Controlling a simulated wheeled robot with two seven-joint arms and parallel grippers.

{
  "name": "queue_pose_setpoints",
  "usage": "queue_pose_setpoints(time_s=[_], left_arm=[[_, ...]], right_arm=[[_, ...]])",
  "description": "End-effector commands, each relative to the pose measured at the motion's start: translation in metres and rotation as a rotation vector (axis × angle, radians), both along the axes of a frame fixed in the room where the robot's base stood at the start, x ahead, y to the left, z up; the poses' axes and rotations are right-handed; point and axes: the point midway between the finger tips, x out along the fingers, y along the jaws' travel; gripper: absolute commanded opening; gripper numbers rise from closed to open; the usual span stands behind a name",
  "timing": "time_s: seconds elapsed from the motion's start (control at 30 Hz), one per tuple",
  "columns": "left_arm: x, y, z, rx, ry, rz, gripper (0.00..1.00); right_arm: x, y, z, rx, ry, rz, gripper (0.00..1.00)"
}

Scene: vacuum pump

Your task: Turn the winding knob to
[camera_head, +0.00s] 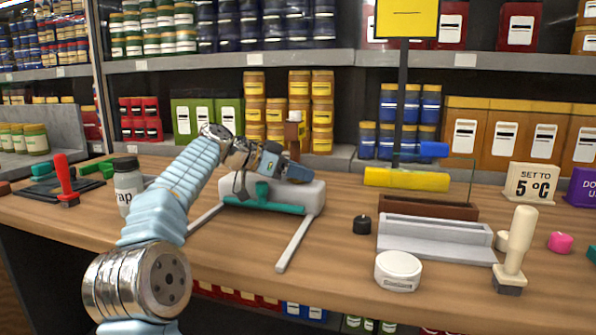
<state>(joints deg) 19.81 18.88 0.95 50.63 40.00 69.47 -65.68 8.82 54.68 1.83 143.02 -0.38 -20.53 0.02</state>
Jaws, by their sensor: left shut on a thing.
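A white rounded device (312,194) with a teal bar (262,206) across its front and two long pale legs (295,244) stands on the wooden counter. My left gripper (292,172) is at the top of this device, reaching in from the left. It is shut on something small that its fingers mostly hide. I cannot make out a separate winding knob, its marks or its turn angle. My right gripper is not in view. A white sign (530,183) reading "SET TO 5 °C" stands at the right.
A white bottle (128,187) stands left of my arm. A dark cap (362,225), a grey tray (435,246), a round white tin (398,271) and a cream-handled stamp (517,240) stand to the right. A yellow cylinder (406,179) lies behind. The front middle counter is clear.

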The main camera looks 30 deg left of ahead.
Motion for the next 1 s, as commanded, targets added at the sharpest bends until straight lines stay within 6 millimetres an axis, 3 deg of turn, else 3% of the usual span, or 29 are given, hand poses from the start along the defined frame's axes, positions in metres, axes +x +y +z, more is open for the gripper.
queue_pose_setpoints(time_s=[0.13, 0.17, 0.3, 0.67, 1.0], left_arm=[[0.000, 0.000, -0.003, 0.001, 0.005, 0.000, 0.14], [0.000, 0.000, -0.003, 0.001, 0.005, 0.000, 0.46], [0.000, 0.000, -0.002, 0.001, 0.004, 0.001, 0.65], [-0.005, 0.004, 0.001, 0.000, 0.002, 0.003, 0.65], [-0.060, 0.046, 0.030, 0.001, 0.000, 0.005, 0.65]], right_arm=[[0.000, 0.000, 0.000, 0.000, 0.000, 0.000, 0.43], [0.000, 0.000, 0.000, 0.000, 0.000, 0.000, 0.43], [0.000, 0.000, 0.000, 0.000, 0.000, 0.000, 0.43], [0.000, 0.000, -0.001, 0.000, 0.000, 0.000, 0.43], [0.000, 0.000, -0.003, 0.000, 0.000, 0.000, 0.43]])
